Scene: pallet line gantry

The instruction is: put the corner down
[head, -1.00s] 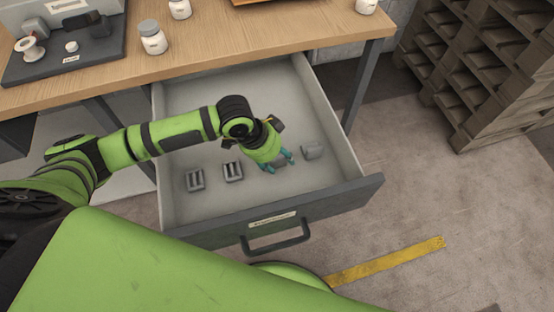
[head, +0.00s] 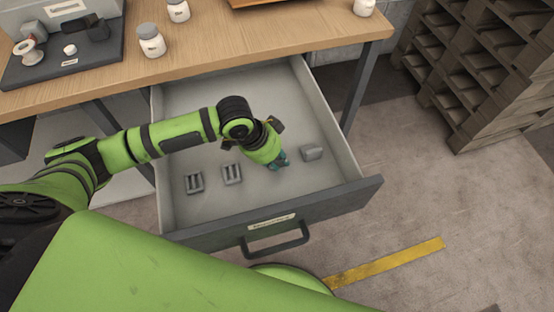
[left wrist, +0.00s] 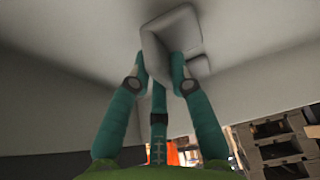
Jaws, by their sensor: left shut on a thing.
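My left gripper (head: 280,160) reaches down into the open drawer, its teal fingers shut. In the left wrist view the fingertips (left wrist: 159,74) pinch a light grey corner (left wrist: 160,47) from both sides. In the head view the gripper mostly hides this corner. I cannot tell whether it touches the drawer floor. A second grey piece (head: 311,152) lies just to the right of the gripper; a grey piece also shows behind the held corner in the left wrist view (left wrist: 188,25). My right gripper is not in view.
Two slotted grey pieces (head: 194,183) (head: 232,174) lie in the drawer (head: 345,150), left of the gripper. The back of the drawer is clear. The wooden bench (head: 200,60) above holds jars and a dark tray (head: 62,65). Stacked pallets (head: 485,80) stand at right.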

